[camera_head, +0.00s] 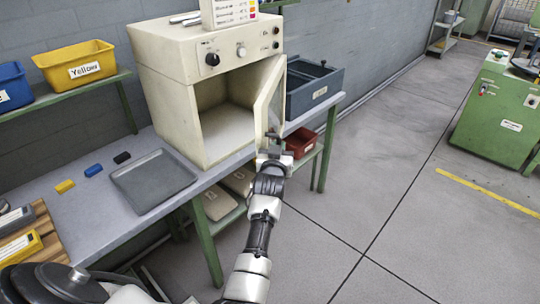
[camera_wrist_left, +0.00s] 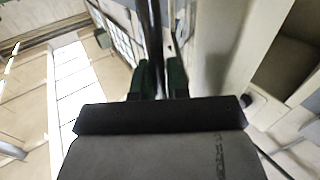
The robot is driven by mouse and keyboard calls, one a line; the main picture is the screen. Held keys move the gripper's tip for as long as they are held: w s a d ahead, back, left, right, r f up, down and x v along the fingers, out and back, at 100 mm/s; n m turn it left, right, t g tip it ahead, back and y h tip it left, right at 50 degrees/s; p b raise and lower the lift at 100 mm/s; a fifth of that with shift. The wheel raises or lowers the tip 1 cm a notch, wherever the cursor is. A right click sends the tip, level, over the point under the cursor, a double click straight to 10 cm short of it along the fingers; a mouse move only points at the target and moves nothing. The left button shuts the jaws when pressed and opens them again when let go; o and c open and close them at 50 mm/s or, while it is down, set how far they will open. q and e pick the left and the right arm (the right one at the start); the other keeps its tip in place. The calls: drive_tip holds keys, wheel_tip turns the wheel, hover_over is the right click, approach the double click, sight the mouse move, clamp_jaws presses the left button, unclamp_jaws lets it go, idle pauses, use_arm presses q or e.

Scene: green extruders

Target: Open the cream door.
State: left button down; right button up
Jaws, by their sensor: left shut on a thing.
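The cream door (camera_head: 267,98) belongs to the cream cabinet (camera_head: 165,85) on the workbench. It stands swung out on the cabinet's right side, so the empty interior (camera_head: 225,122) shows. My left gripper (camera_head: 273,147) is at the lower outer edge of the door, shut on its handle. In the left wrist view, the two green-tipped fingers (camera_wrist_left: 161,78) close around a thin dark upright bar, the handle (camera_wrist_left: 155,35). The handle is mostly hidden by the gripper in the head view. My right gripper is not in view.
A grey tray (camera_head: 152,181) and small coloured blocks (camera_head: 93,170) lie on the bench left of the cabinet. A dark blue-grey box (camera_head: 314,88) stands behind the door. A red bin (camera_head: 300,142) is below. Open floor (camera_head: 380,170) lies to the right.

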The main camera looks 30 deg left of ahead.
use_arm(q)
drive_tip(key=shift+a+r, duration=0.1)
idle(0.4)
drive_tip(key=c, duration=1.2)
unclamp_jaws()
drive_tip(key=shift+o, duration=0.2)
